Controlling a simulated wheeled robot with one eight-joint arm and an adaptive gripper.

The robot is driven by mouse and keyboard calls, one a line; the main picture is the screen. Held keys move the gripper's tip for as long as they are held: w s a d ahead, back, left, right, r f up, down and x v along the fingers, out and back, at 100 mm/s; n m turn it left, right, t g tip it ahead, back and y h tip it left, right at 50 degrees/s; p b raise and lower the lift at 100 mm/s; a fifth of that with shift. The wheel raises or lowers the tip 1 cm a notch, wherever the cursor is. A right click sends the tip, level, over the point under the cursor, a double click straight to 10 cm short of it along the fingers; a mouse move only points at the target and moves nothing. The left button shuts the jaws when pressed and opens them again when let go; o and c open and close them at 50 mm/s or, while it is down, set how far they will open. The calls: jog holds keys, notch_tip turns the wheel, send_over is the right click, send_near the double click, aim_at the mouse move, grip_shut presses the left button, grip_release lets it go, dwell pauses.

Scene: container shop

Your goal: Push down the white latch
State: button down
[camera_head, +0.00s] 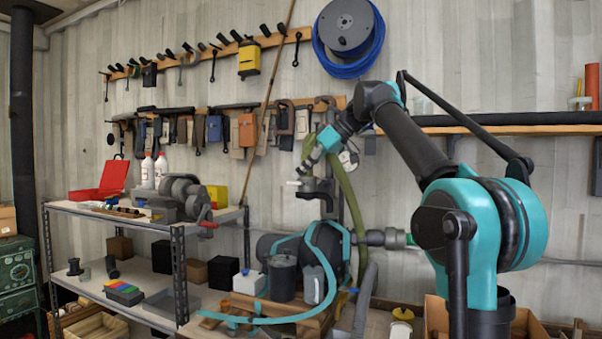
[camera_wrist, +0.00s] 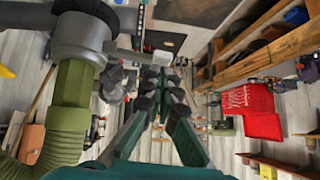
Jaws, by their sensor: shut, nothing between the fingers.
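A small white piece (camera_head: 293,183), which may be the white latch, shows at the left of a dark grey clamp-like fitting (camera_head: 316,188) in the head view. It is too small to tell its position or tilt. My gripper (camera_head: 303,172) points down and left from the wrist, its tips close above this piece. I cannot tell whether they touch. In the wrist view my gripper (camera_wrist: 160,80) has its dark fingertips close together with nothing visible between them. I cannot make out the latch for sure there.
A green hose (camera_head: 347,185) hangs beside my gripper and looms at the left of the wrist view (camera_wrist: 72,95). A metal shelf (camera_head: 75,208) holds a vise (camera_head: 180,197) and a red box (camera_head: 108,180). Tools hang on the wall behind.

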jog(key=shift+s+f+t, duration=0.2)
jog(key=shift+t, duration=0.1)
jog(key=shift+s+a+f+n+t+h, duration=0.1)
jog(key=shift+s+f+n+t+h, duration=0.15)
jog(key=shift+f+n+t, duration=0.2)
jog(key=shift+s+a+f+n+t+h, duration=0.15)
jog(key=shift+f+n+t+h, duration=0.15)
jog(key=shift+t, duration=0.25)
jog(key=f+n+t, duration=0.1)
jog(key=t, duration=0.1)
jog(key=f+n+t, duration=0.1)
jog(key=f+t, duration=0.1)
jog(key=f+n+t+h, duration=0.1)
jog(key=f+n+t, duration=0.1)
jog(key=t, duration=0.1)
jog(key=shift+w+d+f, duration=0.1)
jog(key=shift+w+f, duration=0.05)
jog(key=shift+w, duration=0.1)
jog(key=shift+r, duration=0.85)
